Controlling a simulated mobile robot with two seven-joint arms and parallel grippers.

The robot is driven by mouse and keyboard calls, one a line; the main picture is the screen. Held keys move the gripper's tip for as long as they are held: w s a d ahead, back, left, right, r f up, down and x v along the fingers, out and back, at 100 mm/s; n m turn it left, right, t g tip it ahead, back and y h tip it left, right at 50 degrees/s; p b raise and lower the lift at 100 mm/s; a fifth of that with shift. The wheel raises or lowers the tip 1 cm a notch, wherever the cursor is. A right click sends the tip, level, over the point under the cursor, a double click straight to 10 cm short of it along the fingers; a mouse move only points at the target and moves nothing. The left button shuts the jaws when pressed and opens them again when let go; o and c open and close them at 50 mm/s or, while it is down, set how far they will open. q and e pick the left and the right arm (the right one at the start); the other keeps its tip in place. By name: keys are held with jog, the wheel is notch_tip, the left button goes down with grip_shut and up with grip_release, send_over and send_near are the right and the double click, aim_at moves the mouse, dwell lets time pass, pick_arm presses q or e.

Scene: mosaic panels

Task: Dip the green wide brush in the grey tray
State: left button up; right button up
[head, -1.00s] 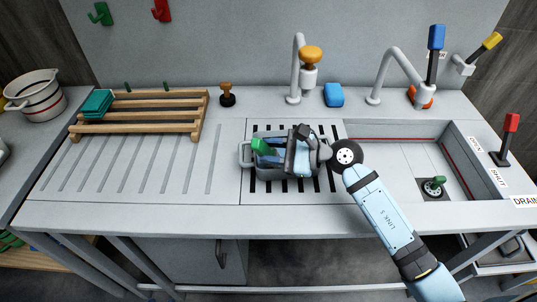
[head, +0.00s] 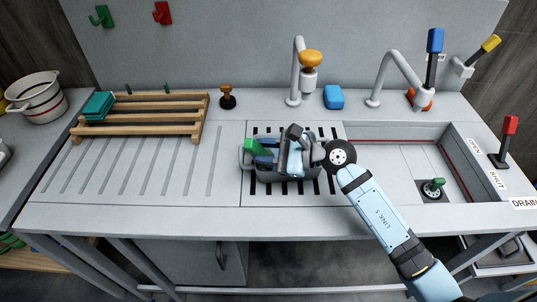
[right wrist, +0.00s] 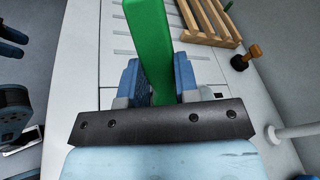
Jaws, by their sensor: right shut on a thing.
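The grey tray (head: 245,161) sits on the slotted part of the counter, and my right arm covers much of it. My right gripper (head: 263,158) is over the tray's left part, shut on the green wide brush (head: 252,146). In the right wrist view the brush's green handle (right wrist: 152,45) stands out from between the two blue fingers (right wrist: 157,82). The brush's lower end is hidden, so I cannot tell whether it touches the tray's inside.
A wooden rack (head: 150,128) with a teal block (head: 98,105) stands at the left. A brown-knobbed stamp-like thing (head: 227,96), a tap (head: 298,75) and a blue sponge-like block (head: 333,96) are behind the tray. A sink (head: 400,155) is at the right. The grooved counter left of the tray is clear.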

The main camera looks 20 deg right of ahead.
notch_tip(320, 180, up, 9)
jog(key=p, duration=0.6)
jog(key=shift+r, duration=0.2)
